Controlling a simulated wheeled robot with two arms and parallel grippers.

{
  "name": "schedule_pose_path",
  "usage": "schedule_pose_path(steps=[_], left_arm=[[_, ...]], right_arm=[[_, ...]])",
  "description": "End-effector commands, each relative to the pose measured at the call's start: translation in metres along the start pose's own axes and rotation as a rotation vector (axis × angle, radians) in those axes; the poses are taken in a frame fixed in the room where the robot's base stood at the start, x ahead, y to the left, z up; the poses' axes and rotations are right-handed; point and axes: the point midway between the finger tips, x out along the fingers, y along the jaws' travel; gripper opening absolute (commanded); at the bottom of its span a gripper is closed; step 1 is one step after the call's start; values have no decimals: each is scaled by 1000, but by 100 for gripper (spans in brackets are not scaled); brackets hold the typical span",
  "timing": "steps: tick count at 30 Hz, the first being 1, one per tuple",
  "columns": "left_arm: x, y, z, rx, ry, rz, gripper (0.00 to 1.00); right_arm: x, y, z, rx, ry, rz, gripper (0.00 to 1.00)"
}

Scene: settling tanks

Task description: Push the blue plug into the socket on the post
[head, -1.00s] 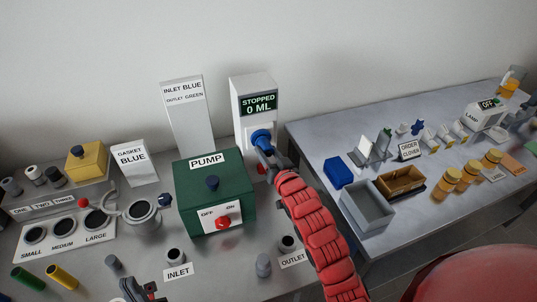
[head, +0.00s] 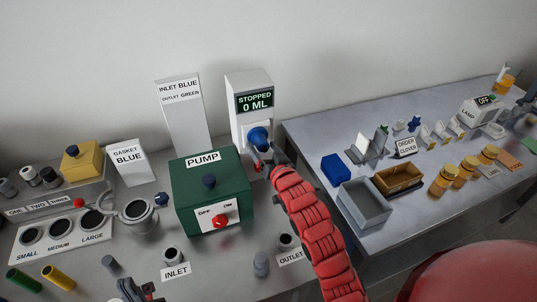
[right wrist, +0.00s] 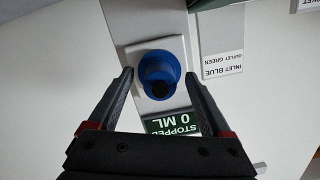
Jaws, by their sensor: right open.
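The blue plug (head: 259,137) is at the white plate on the front of the post (head: 249,85) whose screen reads STOPPED 0 ML. The right wrist view shows the plug (right wrist: 158,76) as a blue round body with a dark centre, against the white plate (right wrist: 130,59). The plug covers the socket, and its depth in it cannot be told. My right gripper (head: 264,160) is open, its fingers apart on both sides of the plug, with gaps visible in the right wrist view (right wrist: 158,80). My left gripper (head: 139,289) is low at the bottom edge, away from the plug; its jaw state is unclear.
The green PUMP box (head: 211,200) stands left of my right gripper. A label board (head: 184,120) stands left of the post. The INLET (head: 172,256) and OUTLET (head: 285,242) ports are in front. A second table (head: 385,225) with boxes and jars is right.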

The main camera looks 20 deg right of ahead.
Motion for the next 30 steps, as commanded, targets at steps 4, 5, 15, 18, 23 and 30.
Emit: schedule_pose_path(steps=[4,5,15,18,23,30], left_arm=[[-5,0,1,0,0,0,0],[-7,0,1,0,0,0,0],[-8,0,1,0,0,0,0],[18,-1,-3,0,0,0,0],[46,-2,-8,0,0,0,0],[73,-4,-12,0,0,0,0]], right_arm=[[-11,2,1,1,3,1,83],[-15,1,1,0,4,-1,83],[-84,1,-1,1,-4,5,83],[-101,-2,-8,2,-6,3,83],[-126,-1,-6,2,-9,5,83],[-160,0,-3,-2,-5,4,83]])
